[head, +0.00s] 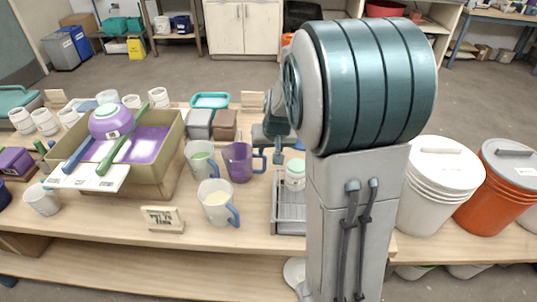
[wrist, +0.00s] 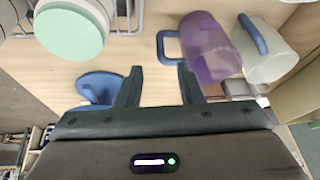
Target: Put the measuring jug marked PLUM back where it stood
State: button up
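A purple see-through measuring jug (head: 238,162) stands on the table, its handle on the right in the head view. I cannot read a PLUM marking on it. In the head view my arm hides part of the gripper.
A wire rack (head: 289,214) and a mint-lidded jar (head: 295,173) are right of the jugs. A tray with purple glaze (head: 153,143) is at left. White (head: 436,190) and orange (head: 497,190) buckets are at right.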

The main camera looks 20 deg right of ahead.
jog(key=s+a+r, duration=0.2)
jog(key=s, duration=0.5)
jog(key=s+a+r+n+g, duration=0.1)
jog(key=s+a+r, duration=0.1)
jog(key=s, duration=0.6)
jog(key=s+a+r+n, duration=0.1)
jog(key=s+a+r, duration=0.1)
jog(key=s, duration=0.5)
jog(key=shift+s+a+g, duration=0.2)
jog(key=shift+a+g, duration=0.1)
jog(key=shift+g, duration=0.1)
